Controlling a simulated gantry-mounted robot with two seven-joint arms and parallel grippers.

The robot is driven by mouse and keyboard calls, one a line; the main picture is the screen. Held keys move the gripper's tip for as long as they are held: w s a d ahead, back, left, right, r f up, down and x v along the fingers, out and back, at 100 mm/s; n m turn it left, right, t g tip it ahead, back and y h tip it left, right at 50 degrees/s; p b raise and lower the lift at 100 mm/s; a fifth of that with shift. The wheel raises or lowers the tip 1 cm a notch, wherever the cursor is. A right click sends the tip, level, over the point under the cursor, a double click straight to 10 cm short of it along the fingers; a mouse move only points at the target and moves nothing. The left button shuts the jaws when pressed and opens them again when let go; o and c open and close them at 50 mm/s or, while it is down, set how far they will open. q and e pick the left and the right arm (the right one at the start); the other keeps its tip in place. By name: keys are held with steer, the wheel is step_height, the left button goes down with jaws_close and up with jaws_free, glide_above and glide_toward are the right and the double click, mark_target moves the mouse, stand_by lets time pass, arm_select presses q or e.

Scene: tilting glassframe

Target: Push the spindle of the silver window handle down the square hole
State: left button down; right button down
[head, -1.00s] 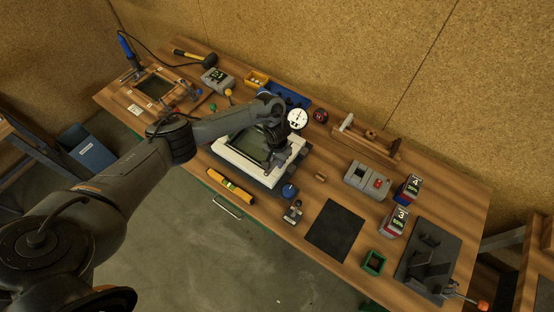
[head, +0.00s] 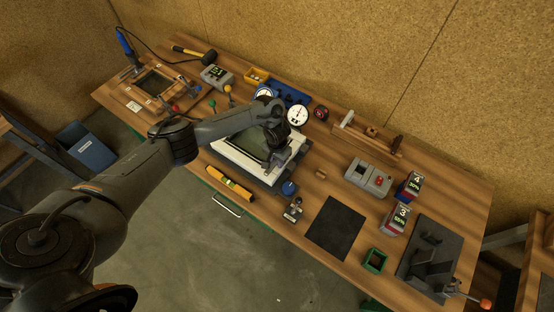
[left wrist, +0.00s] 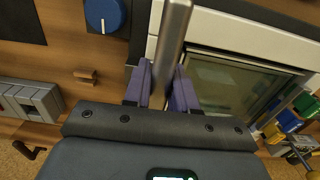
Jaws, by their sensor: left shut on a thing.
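The white window frame (head: 238,162) lies flat on a dark base in the middle of the bench, with its glass pane inside. My left gripper (head: 272,160) points down over the right part of the frame. In the left wrist view my left gripper (left wrist: 163,88) is shut on the silver window handle (left wrist: 174,28), a smooth bar running out between its fingers across the white frame edge (left wrist: 240,32). The spindle and the square hole are hidden, so I cannot tell how they are lined up. My right gripper is in neither view.
A blue knob (head: 289,188) stands close to the frame's front right corner. A yellow level (head: 231,190) lies in front, and round dials (head: 297,115) stand behind. A grey box (head: 368,178) and a dark mat (head: 335,226) are to the right, with bare wood around them.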

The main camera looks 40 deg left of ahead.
arm_select(q)
steer(key=shift+f+b, duration=0.35)
steer(key=shift+f, duration=0.35)
steer(key=c, duration=0.8)
jaws_free()
steer(key=shift+r, duration=0.1)
step_height(320, 180, up, 10)
steer(key=shift+f+p, duration=0.15)
steer(key=shift+p, duration=0.9)
steer(key=shift+r+p, duration=0.3)
steer(key=shift+r, duration=0.2)
